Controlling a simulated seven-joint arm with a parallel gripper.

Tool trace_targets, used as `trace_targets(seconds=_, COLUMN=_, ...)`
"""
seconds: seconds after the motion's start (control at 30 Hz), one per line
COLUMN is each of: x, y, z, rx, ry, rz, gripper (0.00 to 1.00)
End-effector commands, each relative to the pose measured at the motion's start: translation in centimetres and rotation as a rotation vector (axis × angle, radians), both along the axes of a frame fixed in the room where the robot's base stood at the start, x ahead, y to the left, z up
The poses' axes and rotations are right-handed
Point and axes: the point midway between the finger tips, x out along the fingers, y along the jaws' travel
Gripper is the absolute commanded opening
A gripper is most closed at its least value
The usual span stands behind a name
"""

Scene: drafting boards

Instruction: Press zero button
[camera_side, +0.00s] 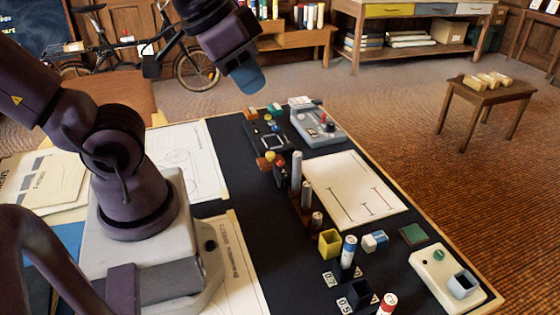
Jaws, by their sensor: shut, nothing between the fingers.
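My gripper (249,81) is at the top centre, pointing down and right, with its blue tip shut and empty. It hangs in the air, well above the dark board and touching nothing. No button label reading zero is legible. A cream device (433,286) at the lower right carries a round green button (439,255) and a grey-blue square cup-like part (463,284). A grey instrument (317,124) at the back of the board has a small red-topped part and dark knobs. A dark framed device (270,141) sits left of it.
Upright grey cylinders (296,169) stand in a brown rack mid-board. A yellow open box (329,243), a blue-and-white cylinder (348,251) and a black box (357,293) stand nearer. A white drawing sheet (355,190) lies flat.

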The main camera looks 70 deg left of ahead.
Motion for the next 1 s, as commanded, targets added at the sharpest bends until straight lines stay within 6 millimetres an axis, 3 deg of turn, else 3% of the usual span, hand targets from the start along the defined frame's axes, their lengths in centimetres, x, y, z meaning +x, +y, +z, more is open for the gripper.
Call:
trace_targets(seconds=0.77, x=0.0, y=0.1, z=0.0, rx=0.000, ry=0.000, rz=0.006, gripper=0.00)
trace_targets(seconds=1.0, x=0.7, y=2.4, z=-2.6, rx=-0.028, ry=0.134, rz=0.121, gripper=0.00)
